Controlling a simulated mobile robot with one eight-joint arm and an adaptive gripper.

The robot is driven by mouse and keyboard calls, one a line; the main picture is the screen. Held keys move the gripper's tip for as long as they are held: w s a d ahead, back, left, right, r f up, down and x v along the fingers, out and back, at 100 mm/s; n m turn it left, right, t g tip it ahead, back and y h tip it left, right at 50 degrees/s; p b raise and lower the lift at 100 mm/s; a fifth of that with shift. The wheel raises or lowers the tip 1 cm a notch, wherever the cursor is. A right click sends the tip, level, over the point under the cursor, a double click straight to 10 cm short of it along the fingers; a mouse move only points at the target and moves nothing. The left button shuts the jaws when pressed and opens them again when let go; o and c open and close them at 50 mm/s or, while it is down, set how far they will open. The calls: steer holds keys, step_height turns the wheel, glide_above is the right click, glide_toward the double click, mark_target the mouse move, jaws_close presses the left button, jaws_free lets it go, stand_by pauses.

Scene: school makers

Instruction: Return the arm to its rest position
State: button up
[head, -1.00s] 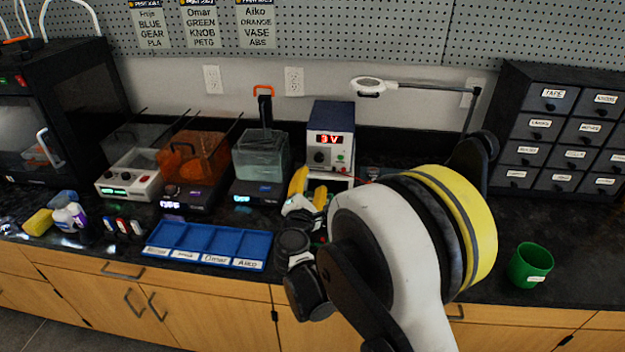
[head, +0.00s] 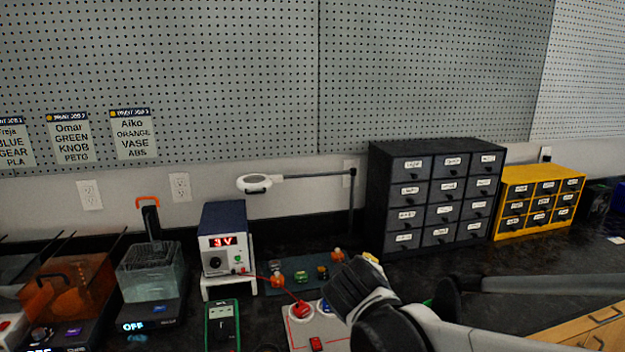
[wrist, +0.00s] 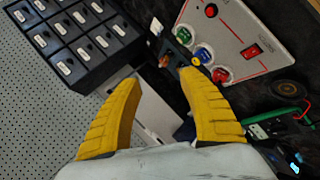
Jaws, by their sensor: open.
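My gripper (wrist: 160,78) shows in the wrist view with its two yellow fingers spread apart and nothing between them. In the head view, my arm reaches in from the right, low over the bench, and its dark end hides part of a light panel (head: 300,338). In the wrist view that panel (wrist: 225,35) has red, blue and green round parts and a red switch, and lies beyond the fingers. The gripper's fingertips are mostly hidden in the head view.
A 3 V power supply (head: 222,240) stands left of my arm, with a green meter (head: 222,325) in front. A magnifier lamp (head: 254,184) and a dark drawer cabinet (head: 380,165) stand behind. A yellow drawer unit (head: 540,172) is at right.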

steer(key=s+d+f+m+g+y, duration=0.1)
steer(key=s+d+m, duration=0.3)
steer(key=s, duration=0.7)
steer(key=s+d+f+m+g+y, duration=0.1)
steer(key=s+d+m, duration=0.4)
steer(key=s, duration=0.6)
step_height(320, 180, down, 2)
steer(key=shift+f+m+g, duration=0.15)
steer(key=shift+m+g, duration=0.75)
steer(key=shift+m, duration=0.3)
